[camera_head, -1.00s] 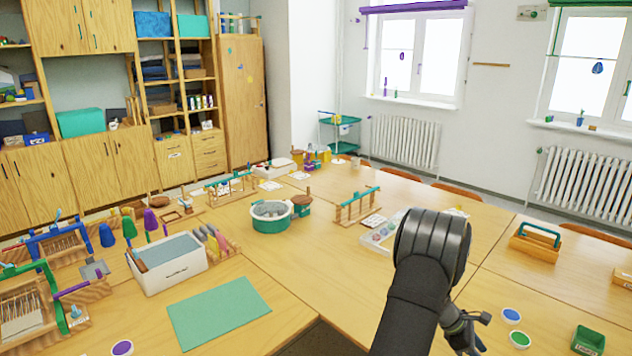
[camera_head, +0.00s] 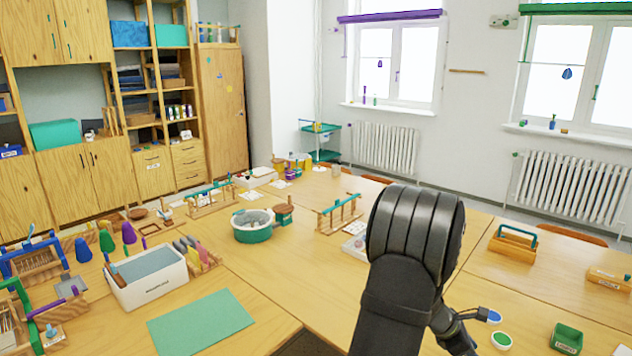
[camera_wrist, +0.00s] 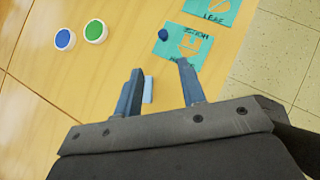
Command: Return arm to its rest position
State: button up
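My arm, black and bent, rises over the table at the lower middle right of the head view. Its fingertips are not visible there. In the wrist view my gripper (camera_wrist: 160,68) is open, its two blue-grey fingers well apart. A small pale blue piece (camera_wrist: 148,90) shows between the fingers, beside the left one, and seems to lie below on the table. I see nothing clamped between the fingers. A teal card (camera_wrist: 184,52) with a small dark blue round piece (camera_wrist: 164,35) on it lies just beyond the fingertips.
A blue-topped pot (camera_wrist: 65,39) and a green-topped pot (camera_wrist: 95,31) stand on the table. A green bin (camera_head: 566,339) and a wooden carrier (camera_head: 512,243) are right of my arm. A white bin (camera_head: 147,277), green mat (camera_head: 201,321) and round tub (camera_head: 252,226) are left.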

jog(key=w+a+r+n+t+y, duration=0.1)
jog(key=w+a+r+n+t, duration=0.2)
jog(key=w+a, duration=0.55)
jog(key=w+a+r+n+t, duration=0.1)
jog(key=w+a+n+t, duration=0.3)
jog(key=a, duration=0.7)
jog(key=w+a+r+n+t+y, duration=0.1)
jog(key=a+n+y, duration=0.1)
jog(key=a+n, duration=0.2)
jog(key=w+a+r+n+t+y, duration=0.1)
jog(key=a+n, duration=0.3)
jog(key=a, duration=0.6)
jog(key=w+a+r+n+t+y, duration=0.1)
jog(key=w+a+n+y, duration=0.2)
jog(key=a, duration=0.4)
jog(key=shift+a+r+n+t+y, duration=0.4)
jog(key=shift+n+y, duration=0.2)
jog(key=shift+n, duration=0.1)
jog(key=shift+o, duration=0.5)
